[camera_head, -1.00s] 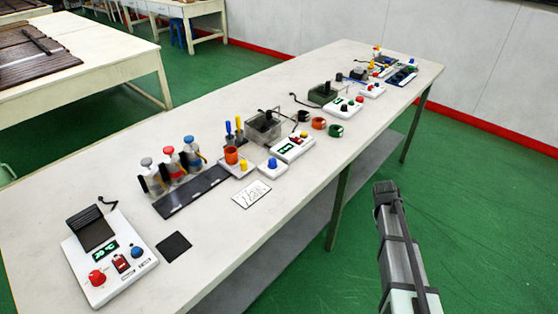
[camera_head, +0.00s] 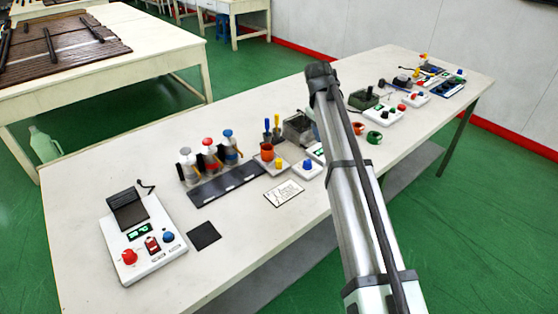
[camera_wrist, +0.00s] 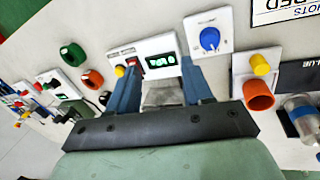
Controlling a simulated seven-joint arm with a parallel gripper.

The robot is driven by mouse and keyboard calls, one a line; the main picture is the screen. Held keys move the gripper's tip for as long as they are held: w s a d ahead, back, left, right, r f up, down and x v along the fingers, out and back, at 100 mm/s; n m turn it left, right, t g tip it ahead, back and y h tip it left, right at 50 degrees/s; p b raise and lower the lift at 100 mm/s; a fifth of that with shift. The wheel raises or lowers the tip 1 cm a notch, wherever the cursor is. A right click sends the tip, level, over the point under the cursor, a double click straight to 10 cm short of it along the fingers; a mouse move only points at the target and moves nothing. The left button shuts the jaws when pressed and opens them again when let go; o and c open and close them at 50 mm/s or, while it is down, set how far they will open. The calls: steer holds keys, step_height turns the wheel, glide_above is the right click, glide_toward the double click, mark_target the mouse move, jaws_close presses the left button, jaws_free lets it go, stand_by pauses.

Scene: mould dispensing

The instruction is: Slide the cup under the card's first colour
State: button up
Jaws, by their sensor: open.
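An orange cup (camera_head: 267,152) stands on a small white unit with a yellow knob, right of the bottles. It also shows in the wrist view (camera_wrist: 258,95). Three dispenser bottles (camera_head: 208,158) stand in a row behind a dark rail (camera_head: 228,183). The white card (camera_head: 284,193) lies in front; part of it shows in the wrist view (camera_wrist: 285,9) with "RED" and "SHOTS" readable, the rest cut off. My gripper (camera_wrist: 160,88) is open and empty above the table, its fingers left of the cup in the wrist view.
A white device with a blue knob (camera_wrist: 209,39) and one with a green display (camera_wrist: 160,61) lie near my fingers. A scale-like device (camera_head: 142,238) and a black pad (camera_head: 204,235) are at the left.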

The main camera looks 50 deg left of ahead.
mark_target(279, 160)
steer(key=s+a+r+n+g, duration=0.35)
steer(key=s+a, duration=0.45)
steer(key=s, duration=0.5)
steer(key=shift+n+t, duration=0.35)
steer(key=shift+n, duration=0.1)
steer(key=f, duration=1.4)
steer(key=shift+w+d, duration=0.15)
steer(key=shift+w, duration=0.1)
steer(key=shift+c, duration=0.2)
jaws_close()
